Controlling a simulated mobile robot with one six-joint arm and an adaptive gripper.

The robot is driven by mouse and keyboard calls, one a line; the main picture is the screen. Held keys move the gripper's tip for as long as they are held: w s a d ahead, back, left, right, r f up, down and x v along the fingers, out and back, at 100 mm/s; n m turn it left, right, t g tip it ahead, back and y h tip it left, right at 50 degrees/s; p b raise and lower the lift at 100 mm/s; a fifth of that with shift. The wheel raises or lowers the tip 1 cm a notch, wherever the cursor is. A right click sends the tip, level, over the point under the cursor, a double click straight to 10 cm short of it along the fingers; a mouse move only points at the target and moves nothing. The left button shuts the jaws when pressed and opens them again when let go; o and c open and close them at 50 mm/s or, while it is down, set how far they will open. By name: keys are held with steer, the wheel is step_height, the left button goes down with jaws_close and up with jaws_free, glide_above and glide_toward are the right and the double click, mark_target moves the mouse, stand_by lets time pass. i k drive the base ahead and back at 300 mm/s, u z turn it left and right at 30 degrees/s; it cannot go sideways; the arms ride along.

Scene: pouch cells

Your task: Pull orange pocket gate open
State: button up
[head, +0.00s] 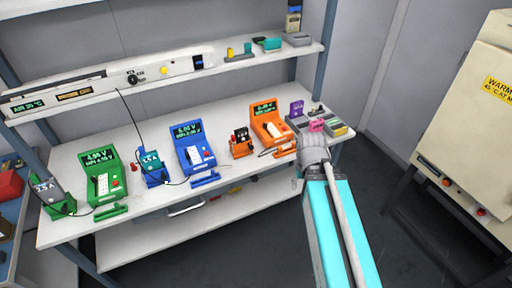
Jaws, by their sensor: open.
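The orange tester (268,125) with a lit display stands near the right end of the white bench. Its orange gate (284,150) is the low bar at its front right, close to my gripper. At this size I cannot tell how far the gate stands open. My gripper (310,152) is at the end of my arm, just right of the gate and in front of the grey tray. It is open; its fingertips are small and partly hidden by my wrist, and I cannot tell whether they touch the gate.
A blue tester (190,145) and a green tester (101,178) stand to the left, with small meters and cables between. A grey tray (340,133) holds purple and pink pieces behind my wrist. An upper shelf (220,62) overhangs. A cream cabinet (470,120) stands right; floor between is clear.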

mark_target(245, 144)
steer(key=k, duration=1.1)
steer(key=u, duration=0.75)
steer(key=i, duration=0.5)
